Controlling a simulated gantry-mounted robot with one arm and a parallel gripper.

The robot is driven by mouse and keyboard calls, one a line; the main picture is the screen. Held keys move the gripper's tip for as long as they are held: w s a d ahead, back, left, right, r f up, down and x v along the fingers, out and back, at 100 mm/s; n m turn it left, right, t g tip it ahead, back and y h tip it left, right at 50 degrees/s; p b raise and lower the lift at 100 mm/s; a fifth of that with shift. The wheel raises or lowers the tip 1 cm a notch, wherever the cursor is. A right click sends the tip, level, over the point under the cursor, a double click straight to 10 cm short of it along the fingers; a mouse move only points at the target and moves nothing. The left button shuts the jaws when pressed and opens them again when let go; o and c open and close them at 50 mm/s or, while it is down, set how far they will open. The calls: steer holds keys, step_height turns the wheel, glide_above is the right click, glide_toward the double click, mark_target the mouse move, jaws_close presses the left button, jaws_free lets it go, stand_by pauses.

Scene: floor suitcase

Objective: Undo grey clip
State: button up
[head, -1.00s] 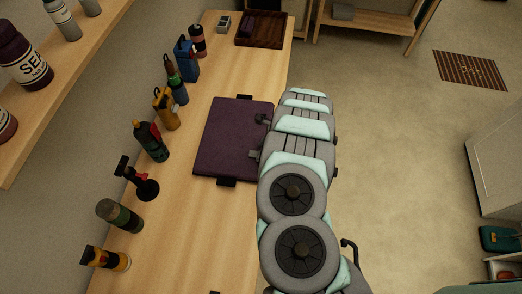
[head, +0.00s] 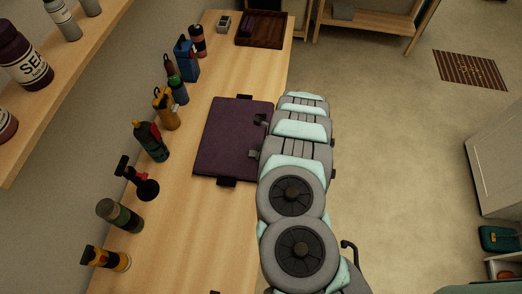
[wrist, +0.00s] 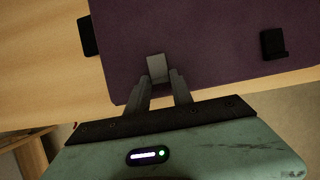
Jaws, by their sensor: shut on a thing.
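A flat dark purple suitcase (head: 222,140) lies on the wooden counter; its surface also shows in the wrist view (wrist: 215,40). The grey clip (wrist: 156,67) sits at the suitcase's near edge in the wrist view. My gripper (wrist: 160,78) has its two grey fingers closed on this clip from either side. A black clip (wrist: 273,45) stands to the right on the same edge, apart from the fingers. Another black clip (wrist: 87,37) sticks out from the left side.
Several bottles and tools, including a green bottle (head: 120,216) and a blue container (head: 187,60), line the wall side of the counter (head: 185,235). A dark wooden tray (head: 270,30) is at the far end. Open floor (head: 400,140) lies to the right.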

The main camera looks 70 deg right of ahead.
jaws_close()
